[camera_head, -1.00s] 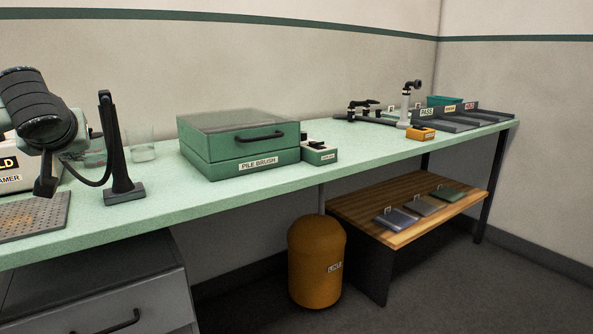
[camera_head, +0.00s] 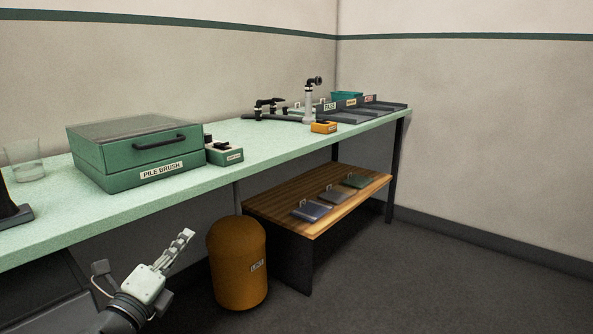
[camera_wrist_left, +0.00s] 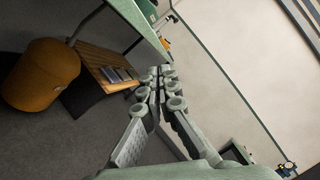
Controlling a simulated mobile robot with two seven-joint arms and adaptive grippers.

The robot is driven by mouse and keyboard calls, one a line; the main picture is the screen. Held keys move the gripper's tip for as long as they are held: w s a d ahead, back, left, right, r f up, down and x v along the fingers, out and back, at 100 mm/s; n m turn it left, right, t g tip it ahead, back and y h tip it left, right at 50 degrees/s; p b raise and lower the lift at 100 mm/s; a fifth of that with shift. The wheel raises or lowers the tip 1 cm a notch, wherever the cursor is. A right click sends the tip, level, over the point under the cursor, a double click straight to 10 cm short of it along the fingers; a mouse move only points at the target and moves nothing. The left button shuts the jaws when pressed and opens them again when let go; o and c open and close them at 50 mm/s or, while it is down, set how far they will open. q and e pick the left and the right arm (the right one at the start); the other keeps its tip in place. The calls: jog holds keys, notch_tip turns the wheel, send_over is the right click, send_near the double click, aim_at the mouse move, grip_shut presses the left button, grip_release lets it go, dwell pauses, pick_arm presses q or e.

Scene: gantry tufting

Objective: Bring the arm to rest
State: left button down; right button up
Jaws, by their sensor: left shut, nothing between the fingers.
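My left gripper (camera_head: 184,240) comes in at the bottom left of the head view, in front of the bench and left of the orange bin. Its fingers point up and to the right, shut with nothing between them. The left wrist view also shows the left gripper (camera_wrist_left: 161,72) with its fingertips together and empty. It looks clear of the bench and touches nothing that I can see. My right gripper is in neither view.
The green bench (camera_head: 225,185) carries the pile brush box (camera_head: 135,150), a small switch box (camera_head: 224,152), a glass (camera_head: 25,162) and a far tray (camera_head: 365,112). The orange bin (camera_head: 237,265) and low wooden shelf (camera_head: 275,212) stand below. The floor at right is clear.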

pick_arm(q)
jog(key=s+a+f+n+g+y, duration=0.25)
jog(key=f+n, duration=0.25)
jog(key=f, duration=0.3)
jog(key=s+a+f+n+g+y, duration=0.25)
jog(key=f+n, duration=0.25)
jog(key=f, duration=0.3)
jog(key=s+a+f+n+g+y, duration=0.2)
jog(key=s+a+f+n+y, duration=0.1)
jog(key=f+n, duration=0.4)
jog(key=s+d+f+n+g+h, duration=0.2)
jog(key=s+d+f+n+g, duration=0.2)
jog(key=s+f, duration=1.6)
jog(key=s+n+g, duration=0.3)
jog(key=g, duration=0.2)
jog(key=shift+s+f+n, duration=0.25)
jog(key=shift+f+n, duration=0.05)
jog(key=shift+f, duration=0.1)
